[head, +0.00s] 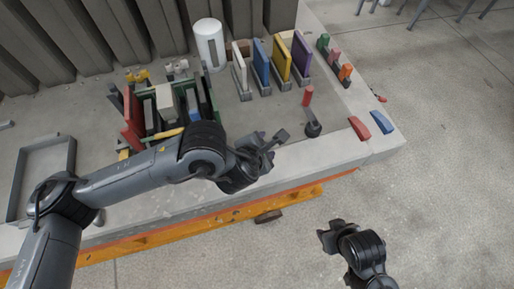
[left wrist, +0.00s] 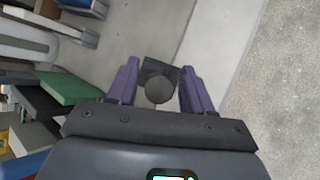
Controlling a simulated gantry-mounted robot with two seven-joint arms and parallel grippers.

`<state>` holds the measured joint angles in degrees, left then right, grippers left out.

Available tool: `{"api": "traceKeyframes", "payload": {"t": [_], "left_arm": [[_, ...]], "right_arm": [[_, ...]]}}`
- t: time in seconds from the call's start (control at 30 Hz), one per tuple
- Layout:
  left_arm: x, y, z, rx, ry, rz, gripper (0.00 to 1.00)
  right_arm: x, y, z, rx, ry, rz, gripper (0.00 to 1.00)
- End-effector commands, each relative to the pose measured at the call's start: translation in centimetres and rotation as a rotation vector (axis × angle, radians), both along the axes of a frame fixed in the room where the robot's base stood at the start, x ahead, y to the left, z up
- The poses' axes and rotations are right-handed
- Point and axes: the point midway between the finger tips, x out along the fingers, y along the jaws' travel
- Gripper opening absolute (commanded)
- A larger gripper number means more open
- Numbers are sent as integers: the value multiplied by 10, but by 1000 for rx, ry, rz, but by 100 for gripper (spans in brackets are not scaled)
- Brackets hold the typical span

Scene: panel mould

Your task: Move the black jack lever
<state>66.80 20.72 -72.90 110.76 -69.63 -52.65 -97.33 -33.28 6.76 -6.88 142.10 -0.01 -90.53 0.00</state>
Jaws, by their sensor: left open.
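The black jack lever (head: 312,128) stands on the grey slab near its front edge, right of my left gripper in the head view. In the left wrist view, its dark round knob (left wrist: 159,88) shows between my fingers, with a dark block behind it. My left gripper (head: 277,138) is open, and in the left wrist view its purple-grey fingers (left wrist: 158,90) stand on either side of the knob with visible gaps. My right gripper (head: 327,236) is over the floor at lower right, away from the slab; its jaw opening is unclear.
A red cylinder (head: 308,96) stands just behind the lever. Red (head: 359,128) and blue (head: 381,122) blocks lie to its right. Upright coloured panels (head: 281,60) stand behind. A crowded rack (head: 133,123) is at left, beyond my left arm. The slab's front edge is close.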

Motion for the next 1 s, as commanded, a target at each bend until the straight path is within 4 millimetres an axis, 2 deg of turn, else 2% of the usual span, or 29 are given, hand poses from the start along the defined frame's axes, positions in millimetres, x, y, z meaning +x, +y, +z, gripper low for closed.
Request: {"api": "traceKeyframes", "payload": {"t": [0.2, 0.5, 0.7, 1.0], "left_arm": [[-21, 12, 30, 0, -3, -3, 51], [-50, 28, 63, 3, -5, -3, 51], [-59, 33, 69, 2, -2, -2, 51], [-61, 34, 69, 1, -2, -1, 51]], "right_arm": [[0, -1, 20, -4, 0, 2, 42], [0, -1, 44, -4, 0, 3, 42], [0, -1, 51, -4, -1, 3, 42], [0, 0, 51, -2, 0, 2, 42]]}}
